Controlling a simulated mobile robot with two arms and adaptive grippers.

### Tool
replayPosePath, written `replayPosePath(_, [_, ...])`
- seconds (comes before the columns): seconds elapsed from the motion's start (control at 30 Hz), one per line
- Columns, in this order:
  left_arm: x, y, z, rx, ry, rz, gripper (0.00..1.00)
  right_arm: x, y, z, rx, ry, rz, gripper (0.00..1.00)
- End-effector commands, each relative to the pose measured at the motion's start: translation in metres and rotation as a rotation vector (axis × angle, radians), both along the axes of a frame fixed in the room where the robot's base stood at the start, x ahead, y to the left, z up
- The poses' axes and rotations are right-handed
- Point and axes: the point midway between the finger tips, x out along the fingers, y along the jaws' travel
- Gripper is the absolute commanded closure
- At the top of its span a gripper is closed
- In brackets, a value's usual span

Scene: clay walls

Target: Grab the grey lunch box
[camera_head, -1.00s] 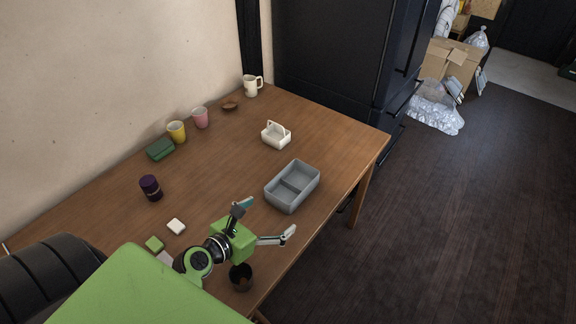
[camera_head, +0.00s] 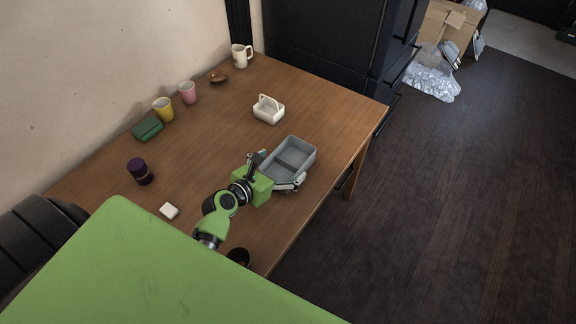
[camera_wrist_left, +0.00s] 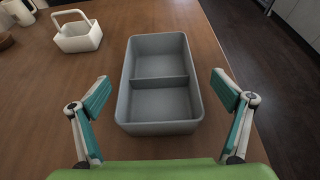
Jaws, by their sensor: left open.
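The grey lunch box (camera_head: 289,158) is an open tray with one divider, standing on the wooden table near its right edge. In the left wrist view the lunch box (camera_wrist_left: 160,127) lies straight ahead, its near end close to the gripper. My left gripper (camera_head: 277,172) is at the near end of the box in the head view. It is open, and in the left wrist view its fingers (camera_wrist_left: 160,104) are spread to either side of the box, with gaps between them and the walls. The box is empty. My right gripper is not in view.
On the wooden table (camera_head: 215,130) stand a white basket (camera_head: 268,109), a pink cup (camera_head: 188,92), a yellow cup (camera_head: 163,109), a green box (camera_head: 147,129), a purple jar (camera_head: 139,171) and a dark cup (camera_head: 239,257). A dark cabinet (camera_head: 330,45) stands behind.

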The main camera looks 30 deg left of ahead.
Motion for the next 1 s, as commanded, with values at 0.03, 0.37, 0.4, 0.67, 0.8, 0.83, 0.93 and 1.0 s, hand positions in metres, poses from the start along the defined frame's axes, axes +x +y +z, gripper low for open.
replayPosePath(0.03, [0.009,0.000,-0.001,0.001,-0.001,-0.002,0.07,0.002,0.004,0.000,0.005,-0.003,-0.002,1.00])
replayPosePath(0.37, [0.040,-0.002,-0.015,-0.001,0.000,0.001,0.07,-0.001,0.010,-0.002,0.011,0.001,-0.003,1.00])
replayPosePath(0.4, [0.040,-0.003,-0.015,-0.001,0.000,0.001,0.07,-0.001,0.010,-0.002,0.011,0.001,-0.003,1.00])
replayPosePath(0.67, [0.040,-0.003,-0.015,-0.001,0.000,0.001,0.35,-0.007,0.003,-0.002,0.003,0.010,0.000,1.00])
replayPosePath(0.8, [0.040,-0.003,-0.015,-0.001,0.000,0.001,0.50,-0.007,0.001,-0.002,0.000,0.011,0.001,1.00])
replayPosePath(0.83, [0.040,-0.002,-0.015,-0.001,-0.001,0.001,0.50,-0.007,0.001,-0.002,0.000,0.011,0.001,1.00])
replayPosePath(0.93, [0.040,-0.003,-0.015,-0.001,-0.001,0.001,0.50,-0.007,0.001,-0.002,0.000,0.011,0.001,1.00])
replayPosePath(1.0, [0.040,-0.002,-0.015,-0.001,0.000,0.001,0.50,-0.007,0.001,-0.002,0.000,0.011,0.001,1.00])
